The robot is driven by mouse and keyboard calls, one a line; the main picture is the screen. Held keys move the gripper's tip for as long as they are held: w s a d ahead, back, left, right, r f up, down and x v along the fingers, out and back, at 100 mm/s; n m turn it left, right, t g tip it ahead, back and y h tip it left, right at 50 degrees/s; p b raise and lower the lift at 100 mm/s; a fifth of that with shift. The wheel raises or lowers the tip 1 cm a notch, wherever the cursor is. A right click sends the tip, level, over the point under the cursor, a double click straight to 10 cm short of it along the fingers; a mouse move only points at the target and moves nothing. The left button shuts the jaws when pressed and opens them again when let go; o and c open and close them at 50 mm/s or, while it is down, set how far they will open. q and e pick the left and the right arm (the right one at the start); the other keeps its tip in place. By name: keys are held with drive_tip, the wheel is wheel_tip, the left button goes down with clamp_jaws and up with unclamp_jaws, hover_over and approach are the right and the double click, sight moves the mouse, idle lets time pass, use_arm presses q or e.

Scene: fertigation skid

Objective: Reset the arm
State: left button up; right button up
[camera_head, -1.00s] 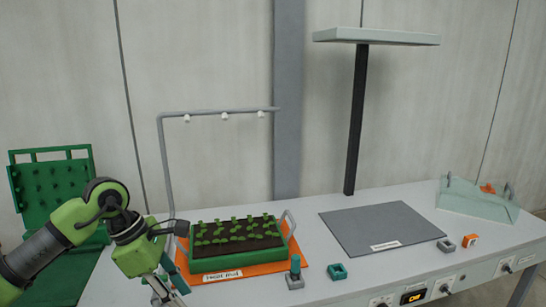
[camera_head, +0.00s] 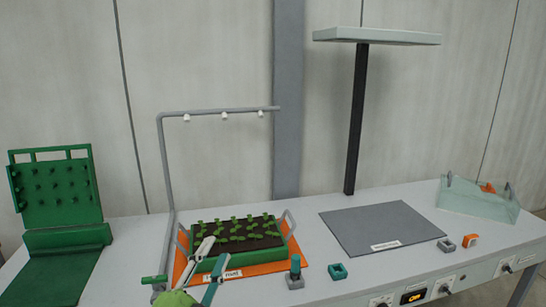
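My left gripper (camera_head: 218,250) comes up from the bottom edge, left of centre. Its two pale fingers with teal lower parts stand apart, with nothing seen between them. They overlap the front left of the green seedling tray (camera_head: 262,254) in the picture and partly cover its label. I cannot tell whether they touch the tray. Only a green piece of my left arm shows below the fingers. My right gripper is out of view.
The tray sits on an orange mat (camera_head: 302,268) under a grey spray pipe (camera_head: 165,170). A grey pad (camera_head: 380,228), small green and grey blocks, a clear bin (camera_head: 475,203) and a lamp post (camera_head: 355,120) stand rightward. A green rack (camera_head: 55,190) stands left.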

use_arm(q)
drive_tip(key=s+a+f+n+g+y, duration=0.2)
drive_tip(key=s+a+f+n+g, duration=0.15)
drive_tip(key=f, duration=0.35)
drive_tip(key=s+a+f+n+g+y, duration=0.2)
drive_tip(key=s+f+n, duration=0.15)
drive_tip(key=f, duration=0.35)
drive_tip(key=s+a+f+n+g+y, duration=0.1)
drive_tip(key=s+a+f+n+g, duration=0.2)
drive_tip(key=s+f, duration=0.35)
drive_tip(key=s+f+n+g, duration=0.2)
drive_tip(key=s+f+g, duration=0.3)
drive_tip(key=s, duration=0.4)
drive_tip(key=s+f+n+g, duration=0.1)
drive_tip(key=s+f+g, duration=0.2)
drive_tip(key=s+f, duration=0.4)
wheel_tip(320, 180, down, 25)
drive_tip(key=s, duration=0.2)
drive_tip(key=s+a+f+g, duration=0.2)
drive_tip(key=s+f, duration=1.4)
drive_tip(key=s, duration=0.1)
drive_tip(key=shift+s+a, duration=0.15)
drive_tip(key=shift+a, duration=0.1)
